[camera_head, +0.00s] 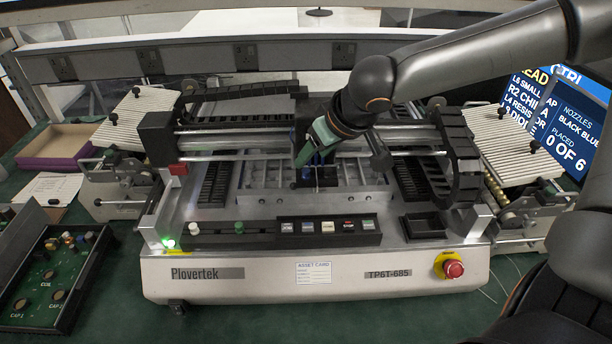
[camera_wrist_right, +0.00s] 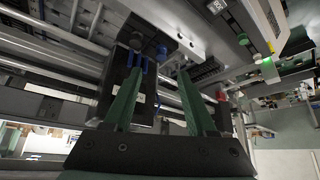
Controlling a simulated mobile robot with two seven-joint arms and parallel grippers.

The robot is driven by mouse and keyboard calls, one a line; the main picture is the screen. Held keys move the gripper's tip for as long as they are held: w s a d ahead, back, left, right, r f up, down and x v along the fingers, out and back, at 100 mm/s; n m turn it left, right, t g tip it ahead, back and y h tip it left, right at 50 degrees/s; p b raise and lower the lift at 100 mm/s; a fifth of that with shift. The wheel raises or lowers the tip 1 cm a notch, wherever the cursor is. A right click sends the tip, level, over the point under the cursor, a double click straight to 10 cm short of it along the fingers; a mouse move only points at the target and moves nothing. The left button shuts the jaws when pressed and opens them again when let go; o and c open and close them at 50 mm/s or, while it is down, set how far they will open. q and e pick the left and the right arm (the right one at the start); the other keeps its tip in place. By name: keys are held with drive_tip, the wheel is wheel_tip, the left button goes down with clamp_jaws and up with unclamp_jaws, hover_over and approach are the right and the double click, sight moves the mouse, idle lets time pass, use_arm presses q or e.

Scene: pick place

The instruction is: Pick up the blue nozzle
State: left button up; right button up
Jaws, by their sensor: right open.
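My right gripper (camera_head: 306,158) has green fingers and reaches down from the upper right to the dark head carriage in the middle of the machine. In the right wrist view the gripper (camera_wrist_right: 161,74) is open, its two green fingers apart, with nothing clearly held between them. Blue parts (camera_head: 325,157) show on the carriage beside the fingers. In the right wrist view, a small dark blue knob (camera_wrist_right: 162,50) lies just beyond the fingertips. I cannot tell which blue part is the nozzle. My left gripper is not in view.
The machine's front rail (camera_head: 285,230) carries a white knob (camera_head: 196,228) and several buttons. A small black tray (camera_head: 423,226) is at its right. A red stop button (camera_head: 453,269) is on the front. A board tray (camera_head: 52,285) lies at left. A screen (camera_head: 565,115) stands at right.

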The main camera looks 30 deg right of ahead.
sight(307, 170)
drive_tip(key=x, duration=0.3)
drive_tip(key=s+b+x, duration=0.1)
drive_tip(key=shift+w+f, duration=0.15)
drive_tip(key=shift+f, duration=0.3)
drive_tip(key=shift+w+f, duration=0.25)
drive_tip(key=shift+f, duration=0.1)
drive_tip(key=shift+c, duration=0.4)
clamp_jaws()
